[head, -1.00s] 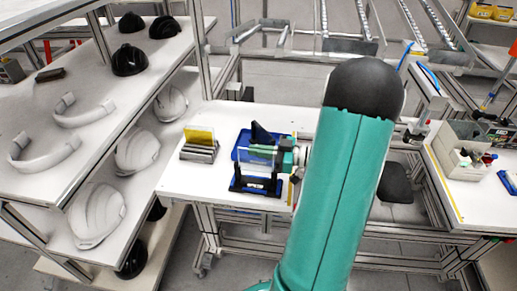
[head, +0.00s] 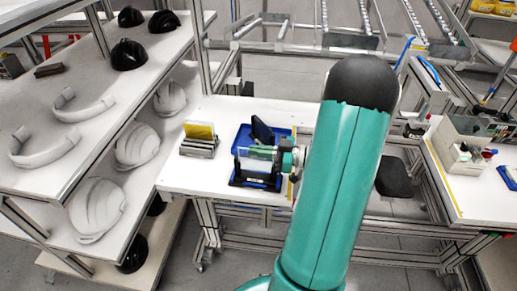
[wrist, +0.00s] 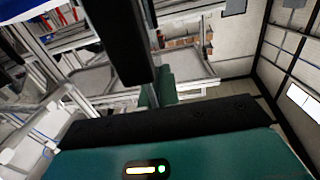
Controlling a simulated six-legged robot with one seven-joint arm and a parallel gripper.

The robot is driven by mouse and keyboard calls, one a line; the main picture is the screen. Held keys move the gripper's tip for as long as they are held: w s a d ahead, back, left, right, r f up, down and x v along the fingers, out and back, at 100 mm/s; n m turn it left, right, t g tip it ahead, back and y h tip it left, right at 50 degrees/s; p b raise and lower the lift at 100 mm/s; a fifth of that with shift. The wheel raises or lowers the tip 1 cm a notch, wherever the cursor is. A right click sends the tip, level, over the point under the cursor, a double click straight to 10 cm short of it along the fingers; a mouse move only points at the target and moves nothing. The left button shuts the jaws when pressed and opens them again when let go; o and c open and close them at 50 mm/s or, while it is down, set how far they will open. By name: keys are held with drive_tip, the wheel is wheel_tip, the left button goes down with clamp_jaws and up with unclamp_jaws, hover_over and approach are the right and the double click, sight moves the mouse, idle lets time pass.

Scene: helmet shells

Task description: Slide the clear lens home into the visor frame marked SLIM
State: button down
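The clear lens (head: 256,166) is an upright see-through pane on the bench in the head view. Its lower part overlaps the low black visor frame (head: 255,182); I cannot tell whether it is fully seated. My gripper (head: 268,153) reaches in from the right at the lens's upper part and seems shut on it, though the fingertips are hard to make out. A second dark upright piece (head: 262,131) stands behind on the blue tray (head: 243,138). No SLIM marking is readable. The wrist view shows a dark finger (wrist: 120,40) and my teal housing, not the lens.
A rack with a yellow pane (head: 199,131) stands left of the tray on the white bench (head: 185,180). Shelves with helmet shells (head: 97,208) fill the left. My teal arm hides the bench's right part. A bin of small items (head: 462,150) is on the right table.

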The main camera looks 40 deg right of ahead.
drive_tip(key=shift+f, duration=0.95)
drive_tip(key=c, duration=1.6)
unclamp_jaws()
drive_tip(key=shift+o, duration=0.2)
drive_tip(key=shift+s+d, duration=0.1)
drive_tip(key=v, duration=1.3)
drive_tip(key=shift+s+d, duration=0.15)
drive_tip(key=shift+s, duration=0.1)
drive_tip(key=shift+r, duration=0.1)
